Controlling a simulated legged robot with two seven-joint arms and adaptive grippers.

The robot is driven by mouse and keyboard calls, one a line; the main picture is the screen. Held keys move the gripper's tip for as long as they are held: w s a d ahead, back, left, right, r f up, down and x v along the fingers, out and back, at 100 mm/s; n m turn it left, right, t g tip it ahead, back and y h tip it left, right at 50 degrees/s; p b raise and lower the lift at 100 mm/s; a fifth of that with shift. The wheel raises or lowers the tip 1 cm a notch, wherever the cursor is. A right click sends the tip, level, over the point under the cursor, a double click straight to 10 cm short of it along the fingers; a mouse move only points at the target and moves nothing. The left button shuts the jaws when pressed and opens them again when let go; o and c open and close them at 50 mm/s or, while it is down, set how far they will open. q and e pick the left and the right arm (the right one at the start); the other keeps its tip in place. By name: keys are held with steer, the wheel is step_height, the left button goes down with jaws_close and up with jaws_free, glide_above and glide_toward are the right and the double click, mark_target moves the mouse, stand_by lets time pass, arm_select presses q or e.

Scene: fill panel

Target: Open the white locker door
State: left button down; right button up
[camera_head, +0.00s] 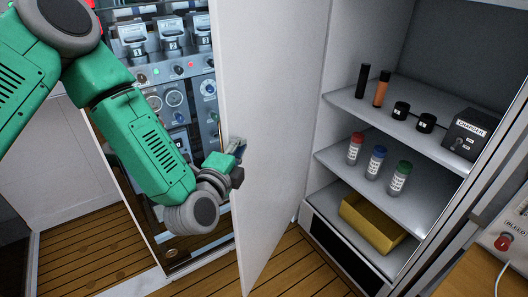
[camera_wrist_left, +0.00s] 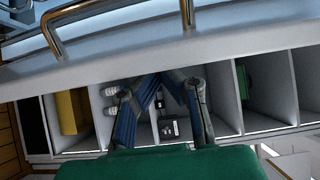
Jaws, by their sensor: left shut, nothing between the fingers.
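The white locker door (camera_head: 266,130) stands swung open, upright, to the left of the locker's open front. The locker's shelves (camera_head: 390,118) are exposed to its right. My left gripper (camera_head: 239,148) is at the door's left edge, at about mid-height, partly hidden by its own wrist. In the left wrist view the fingers (camera_wrist_left: 166,80) are shut with nothing between them, in front of the shelves. A pale band (camera_wrist_left: 235,45) crosses above them; I cannot tell whether it is the door. Whether the fingers touch the door is unclear. My right gripper is out of view.
The shelves hold a charger (camera_head: 470,135), three capped bottles (camera_head: 376,163), small cylinders and a yellow bin (camera_head: 371,223). A control panel (camera_head: 172,90) stands behind my left arm. A box with a red knob (camera_head: 503,241) sits at right. Wooden floor (camera_head: 290,268) shows below the door.

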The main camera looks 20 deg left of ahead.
arm_select(q)
steer(key=w+a+b, duration=0.1)
steer(key=w+a, duration=0.2)
steer(key=a, duration=0.6)
steer(key=w+a+h, duration=0.1)
steer(key=w+a, duration=0.2)
steer(key=a, duration=0.6)
steer(key=w+a+m+b, duration=0.1)
steer(key=w+a, duration=0.2)
steer(key=a, duration=0.5)
steer(key=shift+w+a+h+b, duration=0.3)
steer(key=shift+w+a+b, duration=0.05)
steer(key=shift+a, duration=0.05)
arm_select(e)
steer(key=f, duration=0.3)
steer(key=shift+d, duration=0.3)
arm_select(q)
steer(key=shift+a, duration=0.2)
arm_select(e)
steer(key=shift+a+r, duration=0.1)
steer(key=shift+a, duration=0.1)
arm_select(q)
steer(key=shift+f, duration=0.1)
